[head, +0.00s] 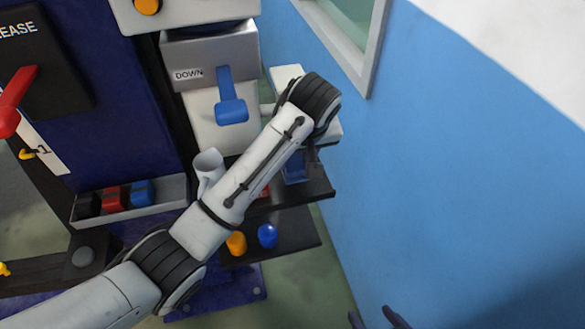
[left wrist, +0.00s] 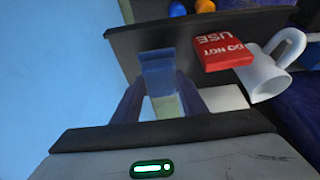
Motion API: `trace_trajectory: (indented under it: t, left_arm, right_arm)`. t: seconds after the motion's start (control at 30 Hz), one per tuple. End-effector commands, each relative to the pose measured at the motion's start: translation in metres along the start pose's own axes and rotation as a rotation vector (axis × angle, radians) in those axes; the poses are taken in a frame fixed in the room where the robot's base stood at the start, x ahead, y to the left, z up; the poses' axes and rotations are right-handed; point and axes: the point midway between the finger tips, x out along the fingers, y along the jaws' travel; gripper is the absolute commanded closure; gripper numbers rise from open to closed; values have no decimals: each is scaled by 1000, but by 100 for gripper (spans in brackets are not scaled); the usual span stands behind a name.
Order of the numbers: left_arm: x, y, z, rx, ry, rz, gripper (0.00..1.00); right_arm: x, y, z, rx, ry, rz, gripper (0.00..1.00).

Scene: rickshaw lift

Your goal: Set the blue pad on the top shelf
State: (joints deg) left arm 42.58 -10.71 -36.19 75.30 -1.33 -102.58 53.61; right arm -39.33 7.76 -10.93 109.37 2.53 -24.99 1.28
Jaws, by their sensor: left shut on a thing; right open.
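The blue pad (head: 294,171) is at the top shelf (head: 318,187), near its right end by the wall. My left gripper (head: 304,160) points down there, partly hidden behind its own wrist. In the left wrist view, the blue pad (left wrist: 158,68) is between the fingers of the left gripper (left wrist: 158,92), which is shut on it. The dark shelf (left wrist: 122,42) lies behind the pad. I cannot tell whether the pad touches the shelf. My right gripper (head: 378,318) shows only its fingertips at the bottom edge, apart and empty.
A white mug (head: 208,168) and a red "DO NOT USE" block (left wrist: 222,53) stand on the top shelf beside the pad. A lower shelf (head: 295,237) holds an orange and a blue object. A blue lever (head: 230,108) sticks out above. The blue wall (head: 450,170) is close on the right.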

Motion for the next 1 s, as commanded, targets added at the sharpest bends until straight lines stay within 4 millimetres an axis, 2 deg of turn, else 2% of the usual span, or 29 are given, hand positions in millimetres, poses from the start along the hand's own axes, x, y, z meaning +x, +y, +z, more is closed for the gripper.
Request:
trace_trajectory:
  t: [0.1,0.23,0.6,0.63,0.73,1.0]
  left_arm:
    - [20,-1,9,1,-3,-4,79]
    - [35,-1,15,1,-2,-2,79]
    - [40,0,17,0,-1,0,79]
    - [40,0,17,0,-1,-1,58]
    - [40,0,17,0,-1,-1,43]
    - [39,0,17,0,0,0,43]
  right_arm:
    - [-1,0,-1,0,1,0,43]
    - [-2,0,-2,0,1,0,43]
    - [-2,0,-3,0,2,1,43]
    - [-2,0,-3,0,2,1,43]
    - [-2,0,-3,0,2,1,43]
    - [-2,0,-3,0,2,1,43]
